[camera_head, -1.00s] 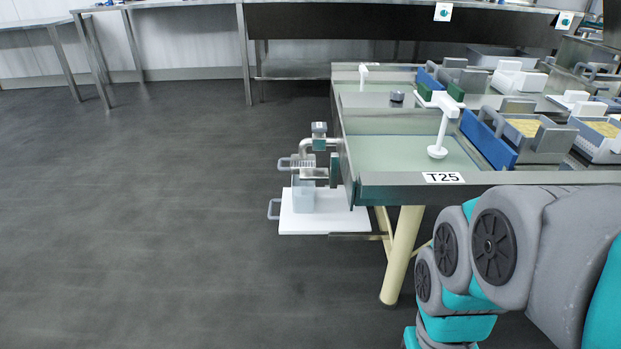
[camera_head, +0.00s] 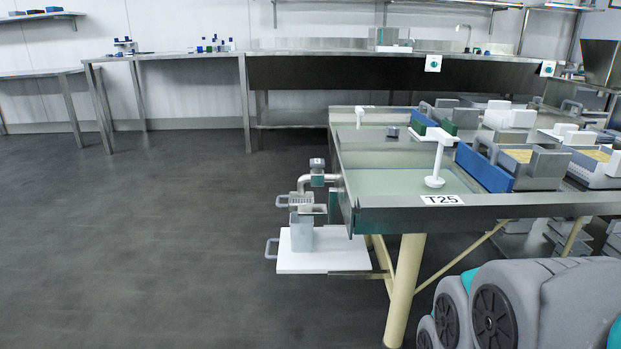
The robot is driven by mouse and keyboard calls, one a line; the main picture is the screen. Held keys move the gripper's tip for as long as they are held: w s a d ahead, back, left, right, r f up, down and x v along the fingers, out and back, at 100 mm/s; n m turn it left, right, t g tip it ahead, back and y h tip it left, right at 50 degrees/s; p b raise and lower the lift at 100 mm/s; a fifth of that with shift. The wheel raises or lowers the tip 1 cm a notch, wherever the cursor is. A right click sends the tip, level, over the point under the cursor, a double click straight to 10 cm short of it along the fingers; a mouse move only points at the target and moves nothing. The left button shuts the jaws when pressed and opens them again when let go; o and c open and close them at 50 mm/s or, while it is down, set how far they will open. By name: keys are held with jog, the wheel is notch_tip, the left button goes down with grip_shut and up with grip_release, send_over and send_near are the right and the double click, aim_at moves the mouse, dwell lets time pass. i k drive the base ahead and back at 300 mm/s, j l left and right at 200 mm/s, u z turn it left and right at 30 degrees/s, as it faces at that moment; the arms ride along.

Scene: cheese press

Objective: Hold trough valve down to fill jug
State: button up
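The trough (camera_head: 402,184) is a shallow metal basin labelled T25 with pale greenish liquid in it. Its outlet valve (camera_head: 317,172) is a metal pipe with a teal collar at the trough's left end. A translucent jug (camera_head: 302,232) with a grey handle stands upright below the outlet, on a white board (camera_head: 322,262). I cannot tell how full the jug is. My gripper is not in view; only grey and teal links of my arm show at the bottom right.
A white ladle-like tool (camera_head: 437,160) stands in the trough. Blue dividers (camera_head: 484,168) and grey moulds (camera_head: 541,165) crowd the table's right side. A cream leg (camera_head: 405,290) supports the front. The floor (camera_head: 140,240) on the left is clear. A steel bench (camera_head: 165,56) runs along the back wall.

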aim_at(317, 165)
jog(key=i+j, duration=0.35)
jog(key=j, duration=0.2)
jog(key=i+j, duration=0.4)
jog(key=j, duration=0.15)
jog(key=i+j, duration=0.35)
jog(key=j, duration=0.15)
